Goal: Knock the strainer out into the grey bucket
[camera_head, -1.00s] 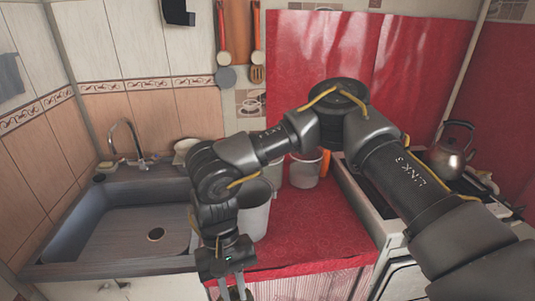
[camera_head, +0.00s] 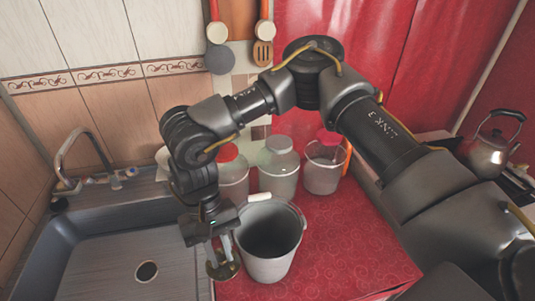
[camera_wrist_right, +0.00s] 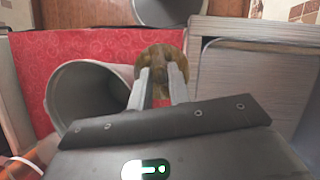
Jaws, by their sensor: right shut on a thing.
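The grey bucket (camera_head: 285,262) stands upright on the red counter, its open mouth facing up. It also shows in the wrist view (camera_wrist_right: 62,92), left of the fingers. My right gripper (camera_head: 225,262) is shut on the strainer (camera_head: 226,270), a small round brownish, brass-coloured thing. It hangs just left of the bucket, near the sink's right edge, not over the bucket's mouth. In the wrist view the strainer (camera_wrist_right: 163,62) sits between the fingertips, beside the bucket's rim; I cannot tell whether they touch. What is in the strainer is unclear. My left gripper is not in view.
The sink (camera_head: 100,265) with its tap (camera_head: 70,160) lies left. Behind the bucket stand a red-lidded jar (camera_head: 232,175), a pale-lidded jar (camera_head: 279,175) and a container with a pink thing in it (camera_head: 323,172). A kettle (camera_head: 492,150) is at right. Red counter (camera_head: 345,240) is free right of the bucket.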

